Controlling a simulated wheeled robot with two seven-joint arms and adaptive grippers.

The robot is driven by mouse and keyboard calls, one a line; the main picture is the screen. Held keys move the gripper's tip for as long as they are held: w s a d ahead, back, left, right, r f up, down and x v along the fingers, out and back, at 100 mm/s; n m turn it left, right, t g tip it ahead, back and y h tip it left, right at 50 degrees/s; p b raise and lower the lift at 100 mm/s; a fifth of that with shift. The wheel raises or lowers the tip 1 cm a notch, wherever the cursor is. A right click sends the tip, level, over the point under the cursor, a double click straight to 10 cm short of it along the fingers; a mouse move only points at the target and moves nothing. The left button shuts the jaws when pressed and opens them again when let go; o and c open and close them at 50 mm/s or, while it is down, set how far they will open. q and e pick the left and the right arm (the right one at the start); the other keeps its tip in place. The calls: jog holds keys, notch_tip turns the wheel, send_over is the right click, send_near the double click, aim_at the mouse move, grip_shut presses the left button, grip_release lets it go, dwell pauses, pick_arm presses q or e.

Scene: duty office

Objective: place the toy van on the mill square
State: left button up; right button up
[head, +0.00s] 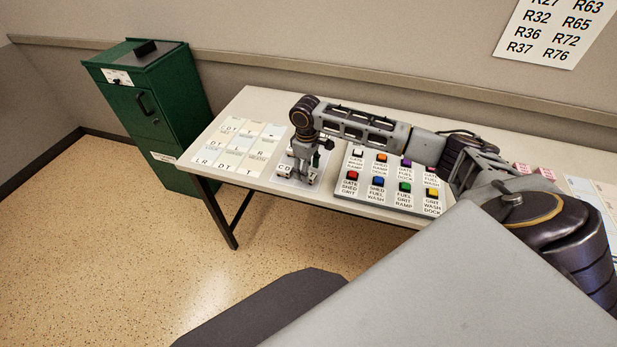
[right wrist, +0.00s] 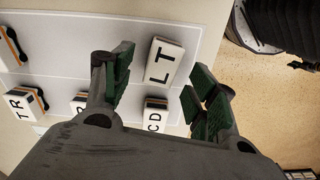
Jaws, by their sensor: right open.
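I cannot pick out a toy van or a square marked mill in either view. My right gripper (head: 304,165) is low over a pale mat at the left part of the table. In the right wrist view its green-padded fingers (right wrist: 160,88) are open. A white block lettered LT (right wrist: 163,65) lies between and just beyond the fingertips. A block lettered CD (right wrist: 155,115) sits between the fingers, partly hidden by the gripper body; a CD block also shows beside the gripper in the head view (head: 284,169). Neither block is gripped. My left gripper is out of view.
A block lettered TR (right wrist: 26,102) and others stand at the wrist view's left. Lettered cards (head: 233,146) cover the table's left end. A panel of coloured buttons (head: 381,181) is right of the gripper. A green cabinet (head: 150,110) stands left of the table.

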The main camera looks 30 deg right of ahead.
notch_tip(320, 180, down, 2)
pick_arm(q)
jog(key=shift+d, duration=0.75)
pick_arm(e)
jog(key=shift+f, duration=0.35)
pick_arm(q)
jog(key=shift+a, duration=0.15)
